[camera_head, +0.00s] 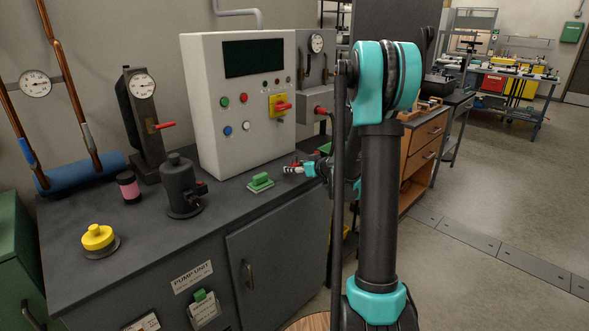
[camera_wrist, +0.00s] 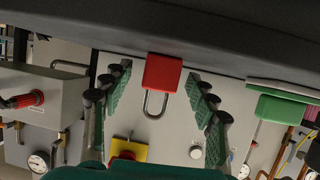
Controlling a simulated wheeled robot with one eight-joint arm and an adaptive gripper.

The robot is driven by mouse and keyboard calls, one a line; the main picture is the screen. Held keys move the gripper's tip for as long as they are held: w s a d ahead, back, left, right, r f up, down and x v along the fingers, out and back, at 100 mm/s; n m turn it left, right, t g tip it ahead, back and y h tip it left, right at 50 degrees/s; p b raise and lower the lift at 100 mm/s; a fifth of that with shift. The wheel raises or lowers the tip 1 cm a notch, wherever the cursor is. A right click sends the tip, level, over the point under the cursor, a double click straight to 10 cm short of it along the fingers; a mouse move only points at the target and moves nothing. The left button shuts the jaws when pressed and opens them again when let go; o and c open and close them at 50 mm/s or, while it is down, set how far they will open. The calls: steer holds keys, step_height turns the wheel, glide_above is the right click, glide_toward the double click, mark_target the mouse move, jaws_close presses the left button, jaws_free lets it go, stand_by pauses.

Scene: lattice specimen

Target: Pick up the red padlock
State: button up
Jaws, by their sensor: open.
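The red padlock (camera_wrist: 162,73) shows in the wrist view, with its grey shackle pointing down in the picture. Its body meets the dark bench top (camera_wrist: 210,40) at the top of that view. My gripper (camera_wrist: 158,82) is open, with a green-padded finger on each side of the padlock and a visible gap on both sides. In the head view my gripper (camera_head: 302,169) is low over the bench, in front of the white control cabinet (camera_head: 205,110). A small red patch shows at its fingers there, too small to make out clearly.
A green block on a white base (camera_head: 260,182) stands left of my gripper; it also shows in the wrist view (camera_wrist: 285,110). A dark cylindrical device (camera_head: 180,188), a pink-labelled jar (camera_head: 129,187) and a yellow knob (camera_head: 98,237) stand farther left.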

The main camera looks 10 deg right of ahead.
steer(key=shift+w+a+f, duration=0.3)
steer(key=shift+w+a, duration=0.1)
steer(key=shift+w, duration=0.15)
steer(key=shift+c, duration=0.4)
steer(key=c, duration=1.2)
steer(key=shift+r, duration=0.2)
